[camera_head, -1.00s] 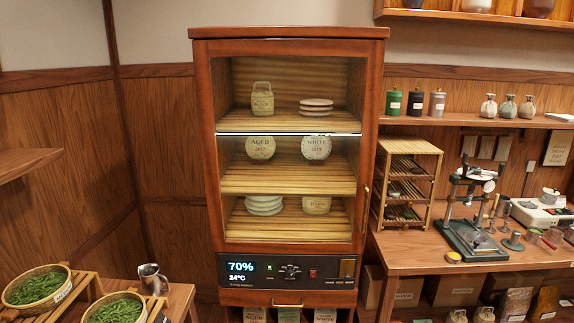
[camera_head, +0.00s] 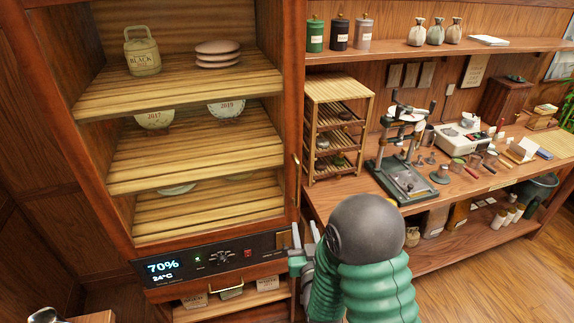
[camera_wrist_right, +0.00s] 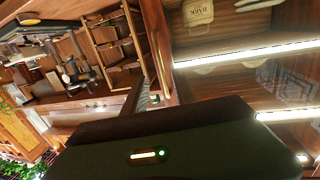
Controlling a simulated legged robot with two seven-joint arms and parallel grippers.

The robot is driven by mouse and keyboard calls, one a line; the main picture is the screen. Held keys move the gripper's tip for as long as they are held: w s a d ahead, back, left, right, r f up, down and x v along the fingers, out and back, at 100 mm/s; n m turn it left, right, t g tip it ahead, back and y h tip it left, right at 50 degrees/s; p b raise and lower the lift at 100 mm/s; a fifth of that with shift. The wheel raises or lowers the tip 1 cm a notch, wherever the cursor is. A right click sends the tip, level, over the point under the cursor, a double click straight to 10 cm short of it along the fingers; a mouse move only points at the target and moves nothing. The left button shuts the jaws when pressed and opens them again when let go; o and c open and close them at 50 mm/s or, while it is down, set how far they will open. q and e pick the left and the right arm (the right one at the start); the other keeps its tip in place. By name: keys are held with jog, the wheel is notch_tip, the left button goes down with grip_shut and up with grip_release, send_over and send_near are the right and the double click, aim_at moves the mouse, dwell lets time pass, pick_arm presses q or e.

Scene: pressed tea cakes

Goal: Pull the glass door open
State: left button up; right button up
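The tall wooden tea cabinet stands at the left in the head view, with its glass door (camera_head: 290,100) seeming shut in its frame. A thin brass handle (camera_head: 296,180) runs upright on the door's right stile. My right gripper (camera_head: 303,250) is beside the cabinet's lower right edge, below the handle, beyond my green and grey arm. In the right wrist view the door's wooden stile (camera_wrist_right: 157,45) runs close past the dark gripper housing. My left gripper is not in view.
A control panel (camera_head: 215,257) sits below the door. To the right, a workbench (camera_head: 455,195) holds a slatted rack (camera_head: 338,90) and a press (camera_head: 400,165).

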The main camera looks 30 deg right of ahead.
aim_at(297, 188)
jog(key=shift+t+h, duration=0.3)
jog(key=p+x, duration=0.1)
jog(key=x, duration=0.4)
jog(key=r+p+x, duration=0.1)
jog(key=x, duration=0.4)
jog(key=p+x, duration=0.2)
jog(key=x, duration=0.4)
jog(key=shift+s+d+r, duration=0.2)
jog(key=shift+d+r, duration=0.1)
jog(key=shift+w+a, duration=0.15)
jog(key=shift+a, duration=0.3)
jog(key=shift+w, duration=0.1)
jog(key=shift+c, duration=0.6)
jog(key=c, duration=0.5)
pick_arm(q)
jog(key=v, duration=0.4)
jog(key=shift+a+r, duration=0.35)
pick_arm(e)
jog(key=shift+d, duration=0.3)
grip_shut()
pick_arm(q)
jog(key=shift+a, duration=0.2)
pick_arm(e)
jog(key=shift+a, duration=0.2)
